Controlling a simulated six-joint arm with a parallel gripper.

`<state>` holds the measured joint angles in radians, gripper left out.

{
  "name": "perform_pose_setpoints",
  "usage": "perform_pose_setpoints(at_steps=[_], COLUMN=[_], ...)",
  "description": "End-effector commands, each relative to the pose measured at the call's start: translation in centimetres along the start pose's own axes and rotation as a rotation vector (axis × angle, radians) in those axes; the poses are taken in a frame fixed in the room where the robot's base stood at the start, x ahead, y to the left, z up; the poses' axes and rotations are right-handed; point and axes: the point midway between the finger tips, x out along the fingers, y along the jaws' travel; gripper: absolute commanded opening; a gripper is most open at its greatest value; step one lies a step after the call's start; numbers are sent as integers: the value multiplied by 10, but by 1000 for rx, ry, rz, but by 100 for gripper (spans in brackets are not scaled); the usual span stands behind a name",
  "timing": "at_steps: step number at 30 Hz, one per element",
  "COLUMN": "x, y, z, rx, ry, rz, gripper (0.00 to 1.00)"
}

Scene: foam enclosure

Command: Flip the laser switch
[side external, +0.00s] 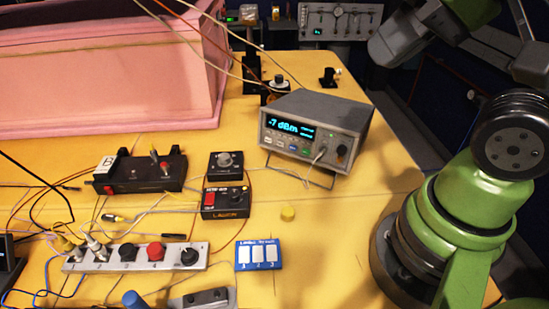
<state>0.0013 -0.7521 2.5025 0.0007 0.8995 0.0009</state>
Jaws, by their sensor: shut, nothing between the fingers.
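A small black box (225,201) with a red rocker switch, a dark knob and lettering that looks like a laser maker's name lies mid-table. In front of it to the right is a blue switch block (258,256) with three white rockers; its small lettering is hard to read. I cannot tell for sure which of these carries the laser switch, or how the rockers are set. My arm's green links stand at the right, clear of both boxes. No gripper fingers show in the picture.
A power meter (316,134) reading -7 dBm stands behind. A black box marked B (140,172), a knob box (226,164), a grey knob strip (134,257) and loose cables fill the left. A yellow cap (288,214) lies on the otherwise clear right tabletop. Pink foam (100,85) rises behind.

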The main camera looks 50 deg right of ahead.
Motion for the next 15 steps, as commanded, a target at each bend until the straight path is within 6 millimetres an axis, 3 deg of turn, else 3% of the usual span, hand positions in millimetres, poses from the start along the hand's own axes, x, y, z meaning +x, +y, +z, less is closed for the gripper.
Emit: perform_pose_setpoints(at_steps=[8,15], x=[0,10], y=[-1,-18], z=[-2,-26], rx=[1,52], ry=[-4,-88], rz=[0,25], gripper=[0,0])
